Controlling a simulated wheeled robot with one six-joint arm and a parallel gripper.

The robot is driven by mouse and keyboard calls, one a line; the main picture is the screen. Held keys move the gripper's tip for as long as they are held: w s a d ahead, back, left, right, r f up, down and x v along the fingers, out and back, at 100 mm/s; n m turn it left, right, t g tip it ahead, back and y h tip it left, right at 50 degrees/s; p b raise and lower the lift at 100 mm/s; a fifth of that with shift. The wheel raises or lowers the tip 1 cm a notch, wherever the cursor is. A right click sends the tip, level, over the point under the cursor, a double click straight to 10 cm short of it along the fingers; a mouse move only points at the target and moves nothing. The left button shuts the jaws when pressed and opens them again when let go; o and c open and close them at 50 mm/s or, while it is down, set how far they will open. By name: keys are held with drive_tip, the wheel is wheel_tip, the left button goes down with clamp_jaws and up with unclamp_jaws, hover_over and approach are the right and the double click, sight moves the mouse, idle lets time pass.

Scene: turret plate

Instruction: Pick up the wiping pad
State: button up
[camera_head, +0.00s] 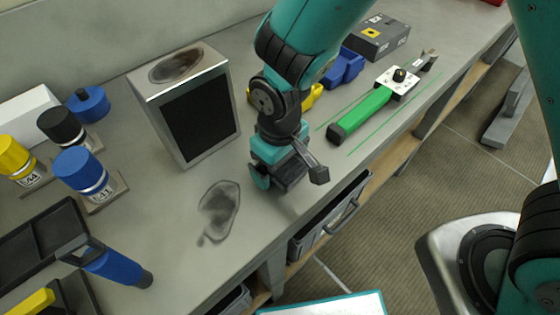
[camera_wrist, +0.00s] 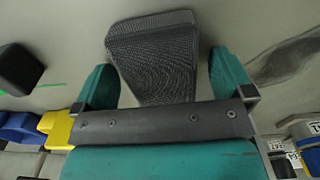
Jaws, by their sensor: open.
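The wiping pad (camera_wrist: 155,45) is a dark grey, mesh-textured block in the wrist view. It lies on the grey bench top between the two teal fingers of my gripper (camera_wrist: 163,68). The fingers stand apart, one on each side of the pad, and a gap shows at the right finger. The near end of the pad is hidden by my gripper's body. In the head view my gripper (camera_head: 283,182) is low over the bench near its front edge, and it largely hides the pad; I cannot tell the pad from the dark gripper parts there.
A metal box with a dark panel (camera_head: 200,115) stands left of my gripper. A dark smudge (camera_head: 219,210) marks the bench. A green-handled tool (camera_head: 362,115) lies to the right, with blue (camera_head: 343,67) and yellow parts behind. Labelled knobs stand at left. A drawer (camera_head: 325,220) sits below.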

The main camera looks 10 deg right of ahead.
drive_tip(key=c, duration=1)
drive_tip(key=shift+r, duration=0.15)
wheel_tip(320, 180, up, 20)
drive_tip(key=b, duration=0.1)
drive_tip(key=o, duration=0.3)
drive_tip(key=shift+c, duration=1.1)
drive_tip(key=shift+s, duration=0.1)
